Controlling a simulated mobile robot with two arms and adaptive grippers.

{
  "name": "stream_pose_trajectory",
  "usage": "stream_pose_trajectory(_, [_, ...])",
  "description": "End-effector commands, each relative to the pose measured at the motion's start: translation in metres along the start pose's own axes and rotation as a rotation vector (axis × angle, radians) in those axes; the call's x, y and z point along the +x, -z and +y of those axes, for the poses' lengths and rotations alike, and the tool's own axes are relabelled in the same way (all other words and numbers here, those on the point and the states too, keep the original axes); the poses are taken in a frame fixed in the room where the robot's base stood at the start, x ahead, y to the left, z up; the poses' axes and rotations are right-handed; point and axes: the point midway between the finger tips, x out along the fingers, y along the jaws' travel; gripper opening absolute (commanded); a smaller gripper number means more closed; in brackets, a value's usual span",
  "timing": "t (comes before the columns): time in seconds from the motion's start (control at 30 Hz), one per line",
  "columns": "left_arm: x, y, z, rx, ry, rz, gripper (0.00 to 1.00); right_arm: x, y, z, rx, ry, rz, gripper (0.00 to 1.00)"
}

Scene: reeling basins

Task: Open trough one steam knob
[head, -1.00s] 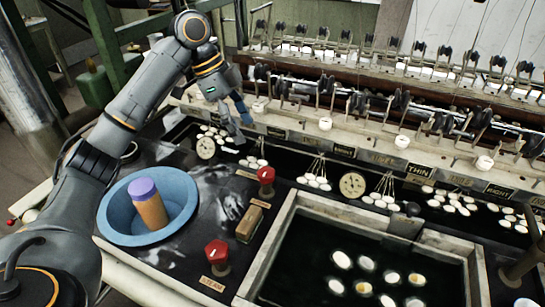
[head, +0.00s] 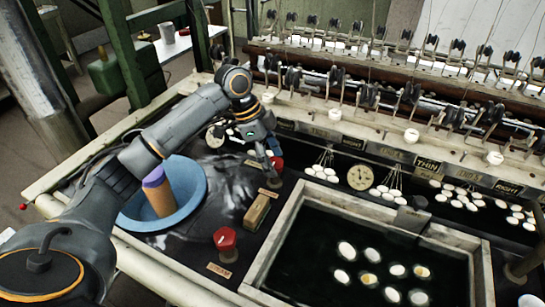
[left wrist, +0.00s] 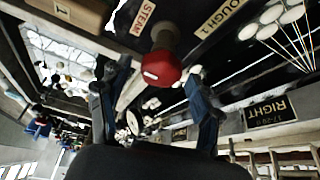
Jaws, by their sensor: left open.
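The far red knob (head: 277,163) stands on the dark bench top beyond a small wooden block, partly hidden by my left gripper (head: 268,163). In the left wrist view this red knob (left wrist: 161,68) is between the two open fingers, with space on both sides. A label reading STEAM (left wrist: 142,18) and one ending in "OUGH 1" (left wrist: 222,17) are near its base. A second red knob (head: 225,239) stands nearer, with a small label (head: 219,269) in front of it. My right gripper is not in view.
A blue bowl (head: 193,192) holding a purple-topped brown cylinder (head: 158,192) is beneath my left arm. The wooden block (head: 257,209) lies between the knobs. A framed basin (head: 290,220) of dark water with several cocoons is on the right. Reeling machinery (head: 400,95) runs along the back.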

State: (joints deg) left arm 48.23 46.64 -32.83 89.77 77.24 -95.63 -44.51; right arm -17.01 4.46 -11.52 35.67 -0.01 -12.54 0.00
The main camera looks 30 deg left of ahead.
Motion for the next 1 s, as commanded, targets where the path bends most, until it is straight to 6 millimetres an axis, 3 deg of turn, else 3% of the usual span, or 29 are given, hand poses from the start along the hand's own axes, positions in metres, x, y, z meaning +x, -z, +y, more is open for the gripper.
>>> stream_pose_trajectory(0.17, [0.0,0.0,0.0,0.0,0.0,0.0,0.62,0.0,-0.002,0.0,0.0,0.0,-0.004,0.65])
stream_pose_trajectory(0.4, [0.0,0.0,0.0,0.0,0.0,0.0,0.14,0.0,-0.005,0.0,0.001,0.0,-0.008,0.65])
stream_pose_trajectory(0.43, [0.0,0.0,0.0,0.0,0.0,0.0,0.1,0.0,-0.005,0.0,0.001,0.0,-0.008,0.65])
stream_pose_trajectory(0.73, [-0.003,0.001,0.0,-0.034,0.013,0.0,0.1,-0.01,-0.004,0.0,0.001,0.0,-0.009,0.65])
stream_pose_trajectory(1.0, [-0.006,0.003,0.003,-0.179,0.07,-0.002,0.1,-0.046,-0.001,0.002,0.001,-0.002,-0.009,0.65])
